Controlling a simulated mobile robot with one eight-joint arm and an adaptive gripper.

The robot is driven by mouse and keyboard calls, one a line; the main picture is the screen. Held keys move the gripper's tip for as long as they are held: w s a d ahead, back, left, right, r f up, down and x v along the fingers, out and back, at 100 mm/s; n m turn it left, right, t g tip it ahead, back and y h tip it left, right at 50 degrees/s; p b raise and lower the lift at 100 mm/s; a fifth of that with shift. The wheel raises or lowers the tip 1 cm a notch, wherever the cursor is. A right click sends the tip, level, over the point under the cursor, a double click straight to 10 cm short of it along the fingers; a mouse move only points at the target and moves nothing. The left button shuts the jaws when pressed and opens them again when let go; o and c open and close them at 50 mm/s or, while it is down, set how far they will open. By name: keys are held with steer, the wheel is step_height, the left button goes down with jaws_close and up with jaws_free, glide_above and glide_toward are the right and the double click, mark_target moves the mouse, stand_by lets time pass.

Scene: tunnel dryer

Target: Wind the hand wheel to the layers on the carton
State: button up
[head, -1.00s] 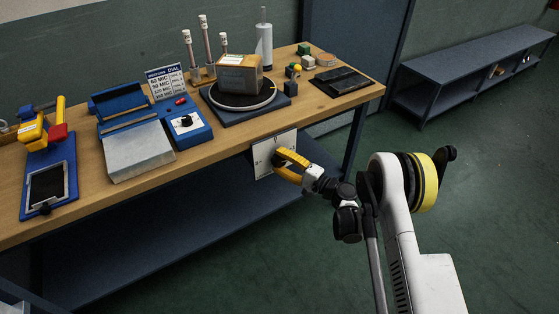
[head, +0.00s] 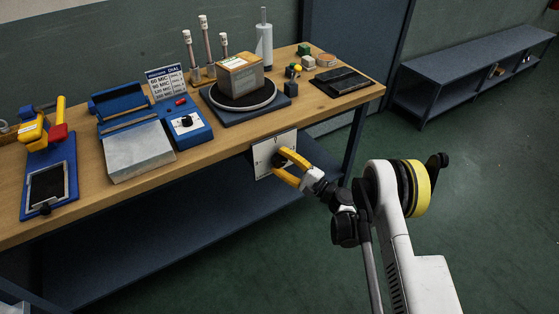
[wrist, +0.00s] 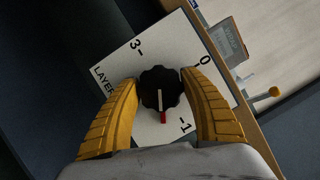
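The hand wheel is a black lobed knob (wrist: 155,78) on a white dial plate (head: 262,160) on the bench's front edge. The wrist view shows the plate (wrist: 118,62) with the word LAYER and the figures 3, 0 and 1. The knob's red-tipped pointer points down, just left of the 1 mark. My gripper (head: 279,166) is open with its yellow fingers either side of the knob; the wrist view shows the fingertips (wrist: 158,80) too. Whether the right finger touches is unclear. The carton (head: 240,75), with a label on top, stands on a black turntable (head: 272,92).
A dial sign (head: 166,82) stands behind a blue box with a black knob (head: 190,125). A blue sealer-like device (head: 140,150) and a yellow-and-red tool (head: 57,133) are to the left. A low bench (head: 455,75) stands at right. Floor around my arm is clear.

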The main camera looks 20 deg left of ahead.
steer(key=o, duration=0.4)
steer(key=shift+a, duration=0.1)
steer(key=shift+c, duration=0.2)
